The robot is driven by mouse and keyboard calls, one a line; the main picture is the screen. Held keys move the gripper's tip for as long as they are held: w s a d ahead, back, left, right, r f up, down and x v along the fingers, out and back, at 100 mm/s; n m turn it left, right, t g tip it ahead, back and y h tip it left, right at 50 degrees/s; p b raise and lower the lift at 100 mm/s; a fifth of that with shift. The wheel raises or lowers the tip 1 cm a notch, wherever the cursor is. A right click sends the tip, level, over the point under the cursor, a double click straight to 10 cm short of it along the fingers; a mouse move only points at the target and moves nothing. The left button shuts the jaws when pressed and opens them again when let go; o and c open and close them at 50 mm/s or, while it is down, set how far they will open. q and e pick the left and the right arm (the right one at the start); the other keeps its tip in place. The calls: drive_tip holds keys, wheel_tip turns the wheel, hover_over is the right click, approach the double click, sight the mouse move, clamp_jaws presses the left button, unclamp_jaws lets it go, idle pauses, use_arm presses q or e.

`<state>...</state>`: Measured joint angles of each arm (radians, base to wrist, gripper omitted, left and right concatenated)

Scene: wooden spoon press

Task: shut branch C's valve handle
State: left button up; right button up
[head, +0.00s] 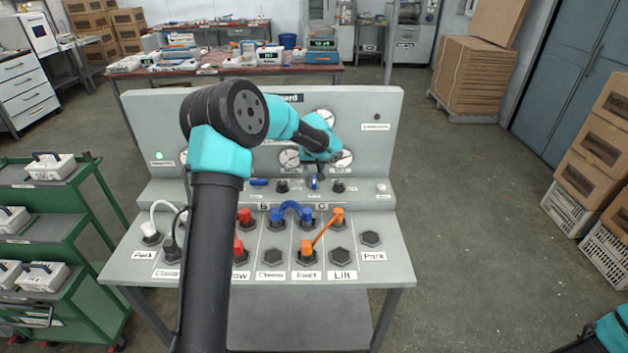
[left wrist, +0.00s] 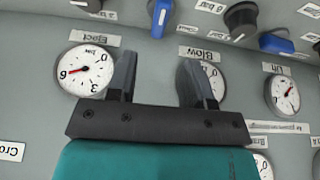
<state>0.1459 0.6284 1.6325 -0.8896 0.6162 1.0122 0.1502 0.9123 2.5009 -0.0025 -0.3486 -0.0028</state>
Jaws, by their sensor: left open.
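Branch C's valve handle (head: 314,183) is a small blue lever on the panel's ledge, above the C label, and points toward the front. In the left wrist view, a blue lever (left wrist: 160,14), apparently the same one, shows at the top edge, partly cut off. My left gripper (left wrist: 155,75) is open and empty, with its fingers in front of the panel face near two gauges. In the head view my left gripper (head: 320,168) is close above and behind the handle, its fingertips hard to make out. My right gripper is not in view.
Another blue handle (head: 259,182) lies crosswise to the left. Black knobs (head: 338,187) stand beside the handles. Blue (head: 292,208) and orange (head: 322,232) hoses join ports below. My left arm hides part of the panel.

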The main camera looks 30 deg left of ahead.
sight(314, 179)
use_arm(q)
drive_tip(key=x, duration=1)
drive_tip(key=shift+c, duration=0.2)
clamp_jaws()
